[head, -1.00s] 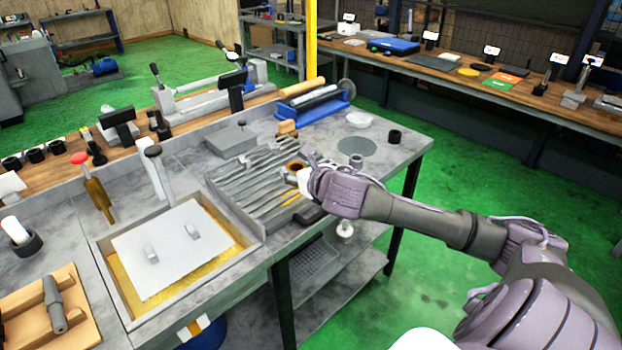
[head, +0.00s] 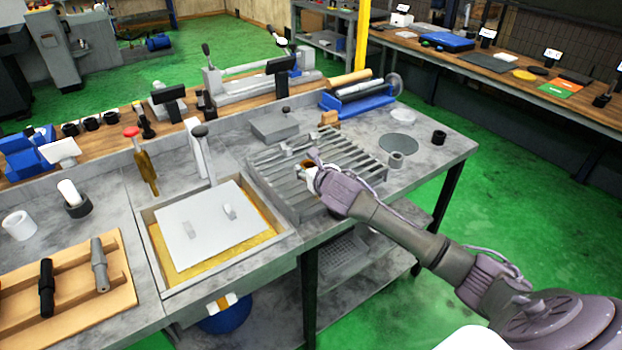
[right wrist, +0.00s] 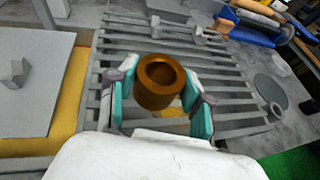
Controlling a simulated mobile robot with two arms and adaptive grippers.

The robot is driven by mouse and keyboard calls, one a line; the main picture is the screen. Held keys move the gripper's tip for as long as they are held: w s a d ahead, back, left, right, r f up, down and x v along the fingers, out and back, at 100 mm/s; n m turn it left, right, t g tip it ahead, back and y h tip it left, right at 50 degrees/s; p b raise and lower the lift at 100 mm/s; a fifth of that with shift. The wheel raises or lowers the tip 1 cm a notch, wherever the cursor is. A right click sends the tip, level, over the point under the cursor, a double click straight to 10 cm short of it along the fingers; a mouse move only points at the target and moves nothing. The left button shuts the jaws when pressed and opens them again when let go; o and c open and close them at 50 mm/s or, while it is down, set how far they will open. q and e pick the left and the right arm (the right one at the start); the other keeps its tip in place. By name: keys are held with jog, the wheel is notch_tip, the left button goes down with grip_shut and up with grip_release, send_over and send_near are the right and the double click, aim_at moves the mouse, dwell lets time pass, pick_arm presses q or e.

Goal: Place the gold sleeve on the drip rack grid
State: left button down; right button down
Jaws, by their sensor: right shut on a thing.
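My right gripper (head: 308,172) is over the drip rack grid, a grey slatted rack (head: 352,162) on the bench. It is shut on the gold sleeve (head: 307,163), a short thick-walled ring mostly hidden by the gripper in the head view. In the right wrist view the gold sleeve (right wrist: 160,83) stands roughly upright between the teal pads of the right gripper (right wrist: 161,92). The rack's bars (right wrist: 238,82) run behind and below it. I cannot tell whether the sleeve touches the bars. My left gripper is not in view.
A grey shaft-like part (right wrist: 182,30) lies on the rack's far side. A lidded tray (head: 212,222) stands left of the rack. A grey ring (head: 396,160), a round dark disc (head: 398,144) and a black ring (head: 439,137) sit to the right. Many rack bars are bare.

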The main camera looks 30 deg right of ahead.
notch_tip(320, 180, down, 3)
jog(key=shift+f+p, duration=0.2)
jog(key=shift+p, duration=0.1)
jog(key=shift+f, duration=0.2)
jog(key=shift+f, duration=0.15)
jog(key=shift+c, duration=2.4)
grip_release()
jog(key=b+v, duration=0.1)
jog(key=v, duration=1.1)
